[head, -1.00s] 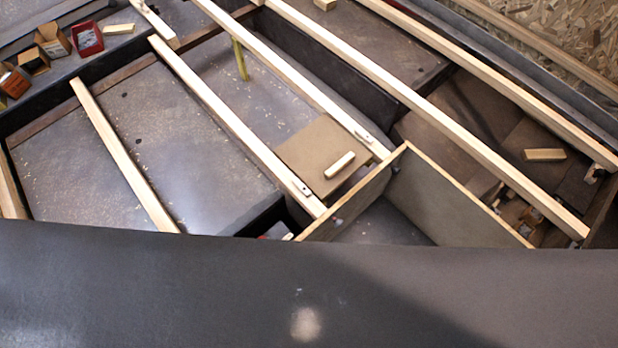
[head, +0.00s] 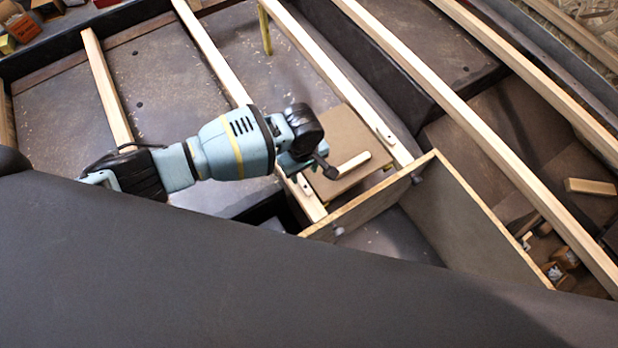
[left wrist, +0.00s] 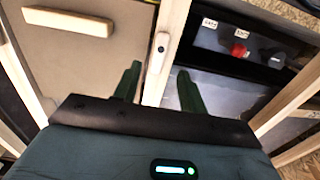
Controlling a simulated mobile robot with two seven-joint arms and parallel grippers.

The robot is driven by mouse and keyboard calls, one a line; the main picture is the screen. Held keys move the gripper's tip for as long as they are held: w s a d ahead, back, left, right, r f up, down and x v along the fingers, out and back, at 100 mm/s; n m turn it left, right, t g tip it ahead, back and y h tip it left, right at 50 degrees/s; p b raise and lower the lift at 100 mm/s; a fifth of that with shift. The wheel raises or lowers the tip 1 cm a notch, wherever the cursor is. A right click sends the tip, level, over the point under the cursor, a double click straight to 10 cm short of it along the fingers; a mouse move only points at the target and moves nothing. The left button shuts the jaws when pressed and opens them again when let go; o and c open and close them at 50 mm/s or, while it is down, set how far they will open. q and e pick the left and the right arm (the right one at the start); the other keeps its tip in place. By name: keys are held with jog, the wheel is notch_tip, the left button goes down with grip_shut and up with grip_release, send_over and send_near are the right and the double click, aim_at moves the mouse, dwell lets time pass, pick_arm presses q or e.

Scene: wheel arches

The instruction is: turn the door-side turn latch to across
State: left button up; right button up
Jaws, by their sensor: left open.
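A small pale turn latch (left wrist: 160,50) with a dark screw lies lengthwise along a wooden batten (left wrist: 175,20) in the left wrist view. In the head view it shows partly beside my left gripper (head: 296,168). That gripper is open above this batten, with nothing in it. In the left wrist view its two fingers (left wrist: 158,88) stand either side of the batten, apart from the latch as far as I can see. A second latch (head: 385,132) lies along the batten to the right. I cannot tell which latch is the door-side one. My right gripper is out of view.
A brown panel (head: 345,125) with a wooden handle (head: 353,166) lies between the two battens. A control panel with a red knob (left wrist: 239,50) and a black knob (left wrist: 273,58) sits right of the latch. An upright wooden board (head: 375,205) stands close by.

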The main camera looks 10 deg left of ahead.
aim_at(304, 184)
pick_arm(q)
jog(key=shift+w, duration=0.1)
jog(key=shift+f, duration=0.45)
notch_tip(304, 184, down, 6)
jog(key=b, duration=0.2)
jog(key=shift+b, duration=0.3)
jog(key=shift+f, duration=0.35)
grip_shut()
